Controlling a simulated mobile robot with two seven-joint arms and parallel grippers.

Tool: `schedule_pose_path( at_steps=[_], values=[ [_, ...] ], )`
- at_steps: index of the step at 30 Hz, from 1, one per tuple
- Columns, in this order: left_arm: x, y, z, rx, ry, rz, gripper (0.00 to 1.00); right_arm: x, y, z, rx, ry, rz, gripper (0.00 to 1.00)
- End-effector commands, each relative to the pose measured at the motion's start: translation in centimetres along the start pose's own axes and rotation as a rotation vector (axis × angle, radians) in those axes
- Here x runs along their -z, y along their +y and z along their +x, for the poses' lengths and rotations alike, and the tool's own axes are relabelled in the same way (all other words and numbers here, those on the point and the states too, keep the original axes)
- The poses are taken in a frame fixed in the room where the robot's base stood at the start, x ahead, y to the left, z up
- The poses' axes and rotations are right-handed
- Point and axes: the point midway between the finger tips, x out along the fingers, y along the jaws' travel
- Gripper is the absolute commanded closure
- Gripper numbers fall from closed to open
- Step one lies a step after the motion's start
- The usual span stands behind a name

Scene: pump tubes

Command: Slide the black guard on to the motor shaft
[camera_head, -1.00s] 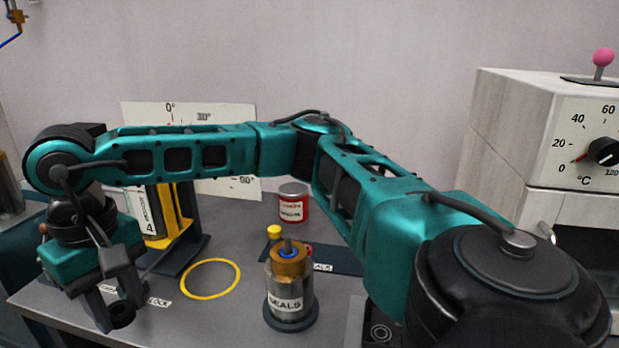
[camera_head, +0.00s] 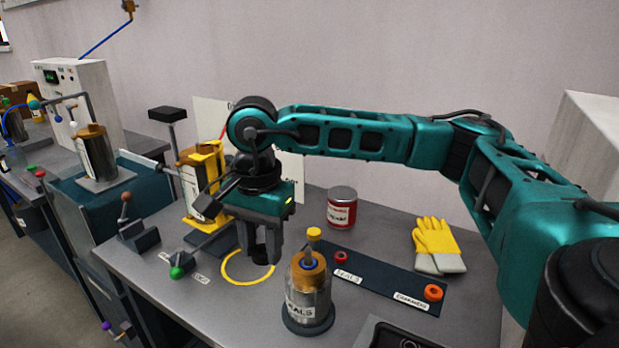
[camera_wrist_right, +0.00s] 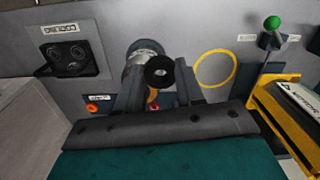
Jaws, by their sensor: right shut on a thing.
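The metal motor (camera_head: 306,308) stands upright on a dark round base at the front middle of the bench. It has a copper-coloured top, a blue ring and a thin shaft (camera_head: 309,252) pointing up. My right gripper (camera_head: 262,248) is shut on the black guard (camera_head: 261,254), a short black ring, left of and apart from the motor. In the right wrist view the guard (camera_wrist_right: 160,70) sits between the fingertips, its bore visible. There it covers part of the motor (camera_wrist_right: 137,74) behind it. My left gripper is not in view.
A yellow ring mark (camera_head: 235,278) lies on the bench by the gripper. A yellow stand (camera_head: 203,165) is behind left, a red-and-white can (camera_head: 342,208) behind. A green-knobbed lever (camera_head: 177,271) is left.

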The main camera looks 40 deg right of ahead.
Motion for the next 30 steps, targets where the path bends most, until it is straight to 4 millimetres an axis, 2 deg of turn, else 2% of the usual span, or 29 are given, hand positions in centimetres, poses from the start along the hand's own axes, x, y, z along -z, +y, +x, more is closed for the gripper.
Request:
schedule_pose_path(
  at_steps=[1,9,15,21,30],
  values=[
    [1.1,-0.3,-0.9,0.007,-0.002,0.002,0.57,0.8,0.5,-1.3,-0.002,0.0,0.134,0.91],
    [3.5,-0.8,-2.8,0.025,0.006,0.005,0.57,4.5,3.0,-3.9,0.001,0.013,0.834,0.91],
    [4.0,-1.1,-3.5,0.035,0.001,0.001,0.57,6.2,4.3,-4.9,0.007,0.026,1.173,0.91],
    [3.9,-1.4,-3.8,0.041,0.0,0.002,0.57,6.8,4.8,-5.1,0.011,0.031,1.293,0.91],
    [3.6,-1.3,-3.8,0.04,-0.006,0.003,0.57,6.8,4.8,-5.0,0.011,0.031,1.297,0.91]
  ],
)
